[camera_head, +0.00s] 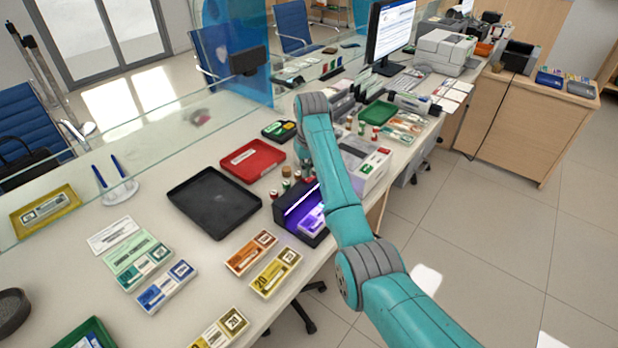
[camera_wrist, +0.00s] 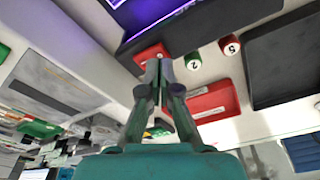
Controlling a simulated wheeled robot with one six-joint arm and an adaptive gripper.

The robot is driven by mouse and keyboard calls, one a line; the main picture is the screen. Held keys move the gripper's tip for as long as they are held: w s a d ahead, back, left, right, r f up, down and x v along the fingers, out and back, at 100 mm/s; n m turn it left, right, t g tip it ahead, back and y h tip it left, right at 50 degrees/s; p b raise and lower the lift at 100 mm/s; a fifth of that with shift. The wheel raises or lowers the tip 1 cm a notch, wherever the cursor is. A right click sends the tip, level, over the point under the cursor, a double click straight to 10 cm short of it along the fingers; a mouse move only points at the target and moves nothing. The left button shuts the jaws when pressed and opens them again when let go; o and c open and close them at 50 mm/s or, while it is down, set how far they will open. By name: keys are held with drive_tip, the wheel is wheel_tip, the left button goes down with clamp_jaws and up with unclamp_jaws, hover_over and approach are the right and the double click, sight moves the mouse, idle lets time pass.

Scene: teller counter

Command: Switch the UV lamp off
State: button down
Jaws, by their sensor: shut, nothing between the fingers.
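The UV lamp (camera_head: 296,203) is a dark box on the counter, with a lit violet tube and a banknote pack (camera_head: 313,221) under its glow. Its dark housing (camera_wrist: 190,28) also shows at the top of the wrist view, with violet light, so it is on. My gripper (camera_wrist: 158,62) is shut and empty, its fingertips close to the lamp's edge. A red piece (camera_wrist: 148,52) shows just behind the fingertips; I cannot tell whether it is a switch or a roll's cap, nor whether I touch it. In the head view my arm hides the gripper.
Small coin rolls, one green-capped (camera_wrist: 194,61) and one red-capped (camera_wrist: 229,45), stand near the fingertips. A black tray (camera_head: 215,203) and a red tray (camera_head: 252,160) lie left of the lamp. A grey-white machine (camera_head: 366,165) stands right of my arm. A glass screen (camera_head: 150,130) runs along the counter.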

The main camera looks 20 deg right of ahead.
sight(307, 180)
drive_tip(key=shift+f, duration=0.9)
idle(0.4)
drive_tip(key=shift+r, duration=3.55)
drive_tip(key=shift+s, duration=0.1)
